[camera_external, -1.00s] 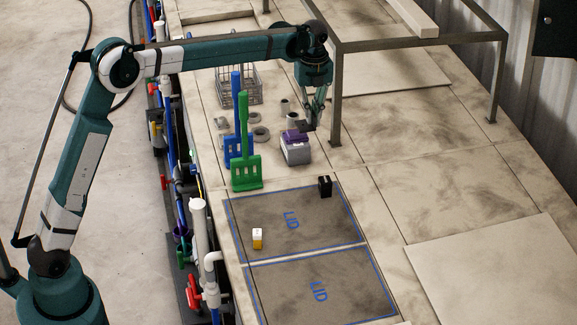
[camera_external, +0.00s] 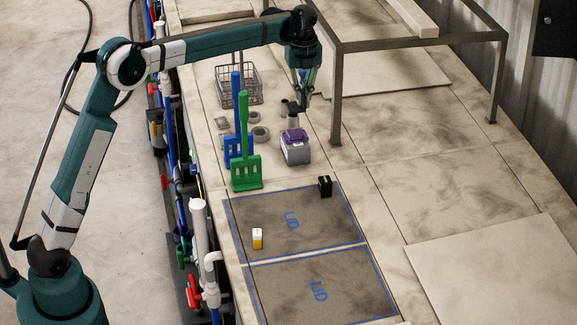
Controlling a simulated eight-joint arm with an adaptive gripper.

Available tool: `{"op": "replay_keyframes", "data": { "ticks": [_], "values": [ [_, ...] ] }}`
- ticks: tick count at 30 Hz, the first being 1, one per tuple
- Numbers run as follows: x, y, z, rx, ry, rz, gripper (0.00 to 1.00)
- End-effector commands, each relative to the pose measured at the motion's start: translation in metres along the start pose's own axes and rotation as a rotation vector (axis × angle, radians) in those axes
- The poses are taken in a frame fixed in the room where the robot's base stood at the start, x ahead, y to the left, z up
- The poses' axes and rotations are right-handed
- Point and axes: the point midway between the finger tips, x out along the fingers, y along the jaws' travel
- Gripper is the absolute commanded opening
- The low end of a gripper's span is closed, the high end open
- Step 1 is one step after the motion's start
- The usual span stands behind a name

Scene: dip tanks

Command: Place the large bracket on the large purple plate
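A purple piece (camera_external: 294,134), seemingly the large purple plate, lies on top of a grey box (camera_external: 296,152) on the bench. My gripper (camera_external: 300,103) points down above and slightly behind this box, apart from it. A small dark shape shows at its fingertips. I cannot tell whether it is the large bracket or part of the fingers, nor whether the fingers are open or shut. Several small grey parts lie left of the box, including a ring-like one (camera_external: 260,133) and a flat one (camera_external: 222,122). I cannot pick out the bracket among them.
A wire basket (camera_external: 239,85) stands behind the parts. Upright blue (camera_external: 236,110) and green (camera_external: 245,140) paddles stand at left. A metal frame (camera_external: 336,100) rises at right.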

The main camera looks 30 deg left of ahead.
Motion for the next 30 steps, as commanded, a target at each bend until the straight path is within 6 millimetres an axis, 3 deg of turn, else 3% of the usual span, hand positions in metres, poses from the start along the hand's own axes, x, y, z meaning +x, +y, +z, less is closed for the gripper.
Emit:
{"op": "replay_keyframes", "data": {
  "ticks": [12,26,30],
  "values": [
    [0.051,0.0,0.0,0.0,0.0,0.0,0.0],
    [0.058,-0.001,0.0,0.0,0.0,0.0,0.0],
    [0.068,-0.001,0.0,0.0,0.0,0.0,0.0]
  ]
}}
